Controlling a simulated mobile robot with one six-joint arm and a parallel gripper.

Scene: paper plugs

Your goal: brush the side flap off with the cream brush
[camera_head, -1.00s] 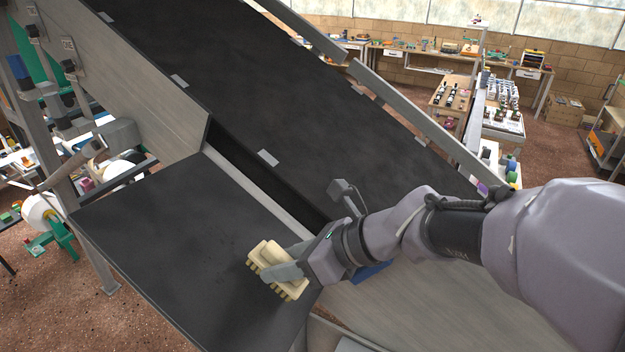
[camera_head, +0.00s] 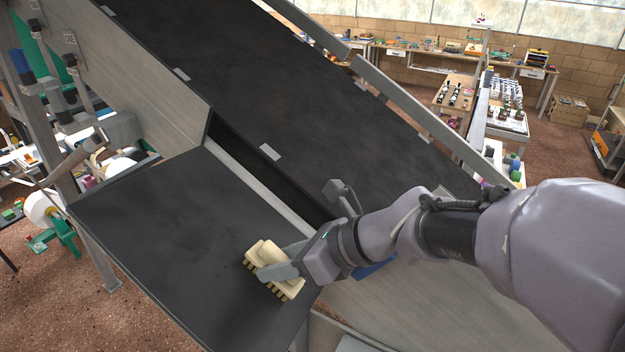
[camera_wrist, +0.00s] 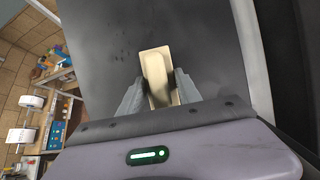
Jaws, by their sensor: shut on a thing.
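The side flap (camera_head: 170,215) is a dark, flat panel beside the conveyor, with faint darker specks near its middle. It also shows in the wrist view (camera_wrist: 205,40). My gripper (camera_head: 277,270) is shut on the cream brush (camera_head: 264,252), over the right part of the flap near its front edge. The brush's bristles point down at the flap; I cannot tell whether they touch it. In the wrist view the cream brush (camera_wrist: 155,68) sits between the two fingers of my gripper (camera_wrist: 160,90). Dark specks lie on the flap just left of the brush there.
A wide dark conveyor belt (camera_head: 270,90) slopes along the flap's far side, with a gap and a pale metal edge (camera_head: 250,185) between them. A grey side wall (camera_head: 140,90) stands at the upper left. The flap's left part is clear.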

